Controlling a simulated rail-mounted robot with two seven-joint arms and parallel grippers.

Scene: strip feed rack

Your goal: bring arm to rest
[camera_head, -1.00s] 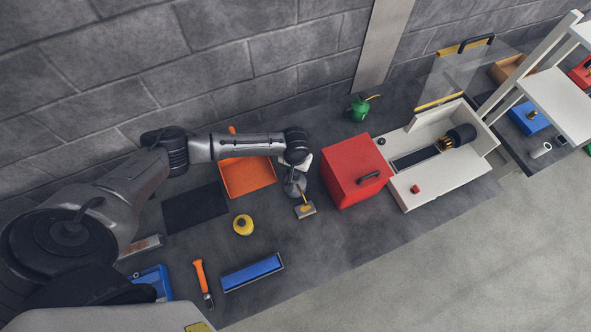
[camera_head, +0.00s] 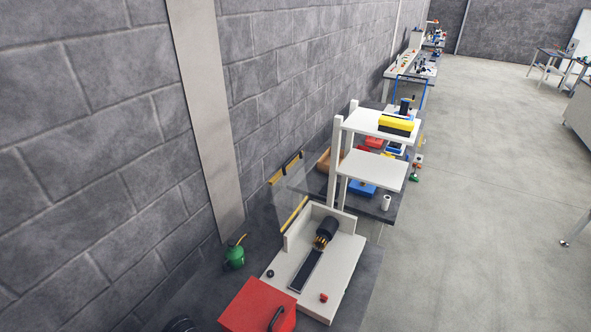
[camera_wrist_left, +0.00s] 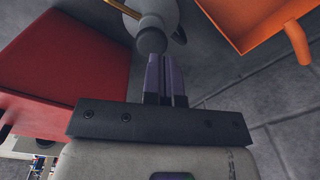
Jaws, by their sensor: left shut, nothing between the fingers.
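My left gripper (camera_wrist_left: 166,80) shows in the left wrist view with its two dark fingers together and nothing between them. Its tips point toward a grey rounded object (camera_wrist_left: 150,28) with a thin brass-coloured rod. I cannot tell whether they touch it. A red box (camera_wrist_left: 62,55) is to the left of the fingers, and an orange tray (camera_wrist_left: 262,20) is at the upper right. In the head view the red box (camera_head: 250,308) is at the bottom edge, cut off. The left gripper is out of the head view. My right gripper is in neither view.
Along the wall in the head view are a green oil can (camera_head: 234,258), a white feed unit (camera_head: 345,262) with a dark strip channel, and a white shelf rack (camera_head: 372,170). Open floor (camera_head: 480,220) lies to the right.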

